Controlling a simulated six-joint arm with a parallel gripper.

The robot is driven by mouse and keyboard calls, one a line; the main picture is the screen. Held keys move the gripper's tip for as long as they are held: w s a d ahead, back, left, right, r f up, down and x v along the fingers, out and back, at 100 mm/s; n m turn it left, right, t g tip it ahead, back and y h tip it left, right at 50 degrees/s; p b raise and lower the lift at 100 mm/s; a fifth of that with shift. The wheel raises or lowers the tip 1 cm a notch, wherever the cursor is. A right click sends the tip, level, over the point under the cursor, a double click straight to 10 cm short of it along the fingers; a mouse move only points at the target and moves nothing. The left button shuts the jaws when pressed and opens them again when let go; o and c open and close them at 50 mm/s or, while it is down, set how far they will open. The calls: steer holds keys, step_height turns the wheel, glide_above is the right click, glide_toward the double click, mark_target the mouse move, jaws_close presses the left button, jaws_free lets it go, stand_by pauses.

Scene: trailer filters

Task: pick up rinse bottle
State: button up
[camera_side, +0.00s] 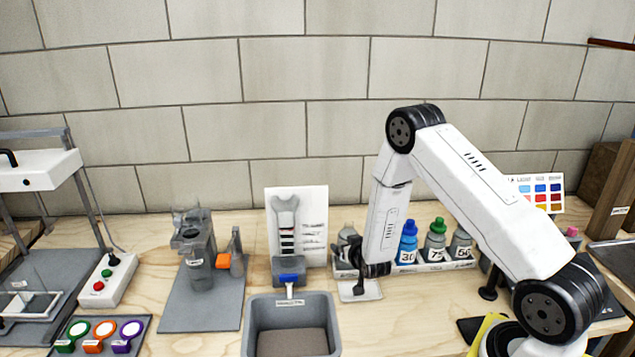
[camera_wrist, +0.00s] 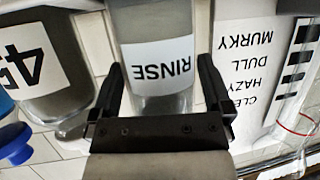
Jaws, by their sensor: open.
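The rinse bottle (camera_wrist: 156,25) is a clear grey bottle with a white label reading RINSE, upside down in the wrist view. My gripper (camera_wrist: 160,80) is open, with one black finger on each side of the lower part of the bottle in that view. I cannot tell whether either finger touches it. In the side view, my gripper (camera_side: 358,275) is low at the left end of the bottle row, and a greyish bottle (camera_side: 346,238) there is partly hidden by my arm.
Blue-capped (camera_side: 408,243) and green-capped (camera_side: 435,242) bottles stand close to the right. A grey tub (camera_side: 262,320) sits in front.

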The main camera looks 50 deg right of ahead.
jaws_close()
steer(key=shift+r, duration=0.1)
steer(key=shift+r, duration=0.1)
stand_by(0.3)
step_height(320, 180, up, 28)
stand_by(1.2)
stand_by(0.5)
